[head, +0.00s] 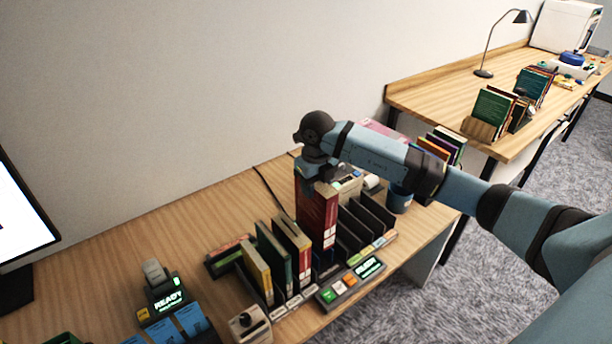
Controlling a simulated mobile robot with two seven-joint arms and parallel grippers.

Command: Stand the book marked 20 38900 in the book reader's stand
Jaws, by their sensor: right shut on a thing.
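My right gripper (317,178) reaches in from the right and is shut on the top of a red book (316,215). The book is upright, with white labels on its spine too small to read, so I cannot tell its number. It is at the dark slotted rack (358,228), between standing books and empty slots. Whether its foot rests in a slot or hangs just above is unclear. A unit with a green READY display (368,268) is at the rack's front. I cannot tell which part is the reader's stand. My left gripper is not in view.
Yellow (256,272), green (274,256) and red-and-cream (293,252) books stand left of the held book. Another READY device (168,300) and a monitor (20,225) are further left. A dark cup (400,198) stands right.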

